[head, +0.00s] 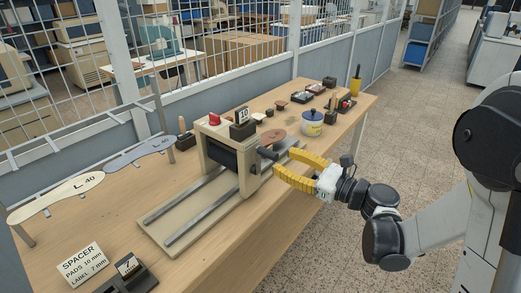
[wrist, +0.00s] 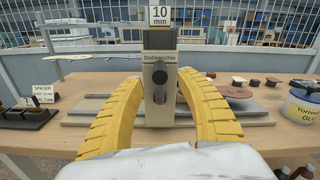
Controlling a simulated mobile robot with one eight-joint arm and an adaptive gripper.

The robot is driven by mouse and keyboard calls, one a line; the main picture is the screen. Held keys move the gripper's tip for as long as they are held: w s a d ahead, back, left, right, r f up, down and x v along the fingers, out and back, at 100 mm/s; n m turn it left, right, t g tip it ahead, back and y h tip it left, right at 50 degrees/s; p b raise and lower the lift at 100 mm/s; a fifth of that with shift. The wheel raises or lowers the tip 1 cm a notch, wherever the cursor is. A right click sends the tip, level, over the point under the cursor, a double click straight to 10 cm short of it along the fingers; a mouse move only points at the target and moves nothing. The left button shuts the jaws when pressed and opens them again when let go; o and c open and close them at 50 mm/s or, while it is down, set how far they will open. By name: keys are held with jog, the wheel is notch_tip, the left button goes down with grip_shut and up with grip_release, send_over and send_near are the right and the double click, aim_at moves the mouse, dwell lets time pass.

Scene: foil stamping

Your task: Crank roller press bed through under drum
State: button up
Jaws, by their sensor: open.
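The roller press (head: 245,178) stands on the wooden table, with a beige frame and a dark drum (head: 222,155) between its side plates. Its bed (head: 185,218) is a long beige base with metal rails running under the drum. A dark crank handle (head: 267,153) sticks out from the right side plate. My gripper (head: 278,163) is open beside that plate, close to the handle. In the wrist view my gripper (wrist: 160,88) has its yellow fingers either side of the side plate (wrist: 160,110) and the dark round handle end (wrist: 160,77). Contact cannot be told.
A "10 mm" sign (head: 242,114) stands on top of the press. A glue jar (head: 311,123) and small dark trays (head: 302,97) lie to the right at the back. A spacer sign (head: 83,265) and a "7" block (head: 128,268) stand front left. Foot-shaped plates (head: 56,197) are at left.

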aim_at(259, 150)
jog(key=b+x, duration=0.1)
jog(key=x, duration=0.8)
jog(key=shift+w+a+b, duration=0.15)
jog(key=shift+a+b, duration=0.05)
jog(key=shift+b, duration=0.2)
grip_shut()
